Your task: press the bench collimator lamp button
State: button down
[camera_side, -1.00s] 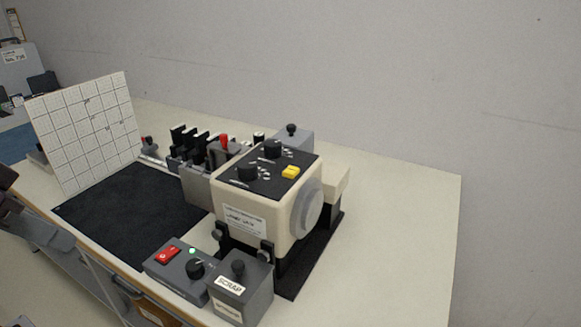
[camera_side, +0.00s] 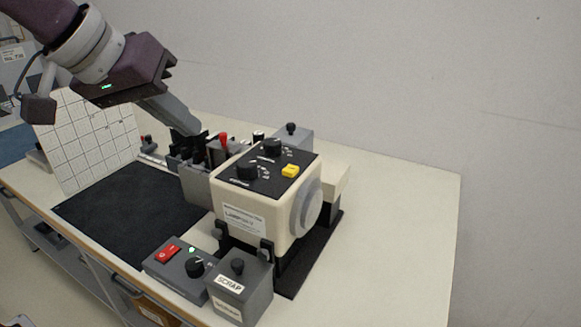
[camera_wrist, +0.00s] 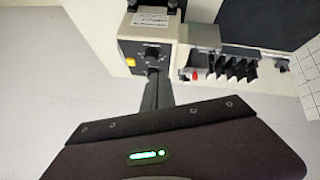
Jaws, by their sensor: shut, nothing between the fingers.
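The cream lamp box (camera_side: 247,218) stands on the bench. Its black top panel has two dark knobs and a square yellow button (camera_side: 290,171). In the wrist view the yellow button (camera_wrist: 131,62) is at the panel's left side and a knob (camera_wrist: 152,52) is near its middle. My gripper (camera_side: 193,129) is shut and empty. In the side view it is up and left of the lamp box, overlapping the black slotted holders. In the wrist view its fingers (camera_wrist: 153,74) point toward the panel and hide part of it. I see no contact with the button.
A grey control box with a red rocker switch (camera_side: 167,251), and a grey scrap box (camera_side: 243,290) stand in front. Black slotted holders (camera_wrist: 232,69) and a red-topped post (camera_side: 224,140) stand beside the lamp box. A gridded board (camera_side: 85,150) stands behind the dark mat (camera_side: 130,215).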

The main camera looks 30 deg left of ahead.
aim_at(286, 170)
jog(key=w+d+r+n+t+h, duration=0.1)
jog(key=w+d+n, duration=0.1)
jog(key=w+d, duration=0.7)
jog(key=w, duration=0.3)
jog(key=shift+d+h, duration=0.3)
jog(key=shift+f, duration=4.35)
jog(key=shift+f, duration=0.1)
jog(key=shift+f, duration=0.3)
jog(key=shift+f, duration=0.4)
jog(key=shift+r, duration=0.8)
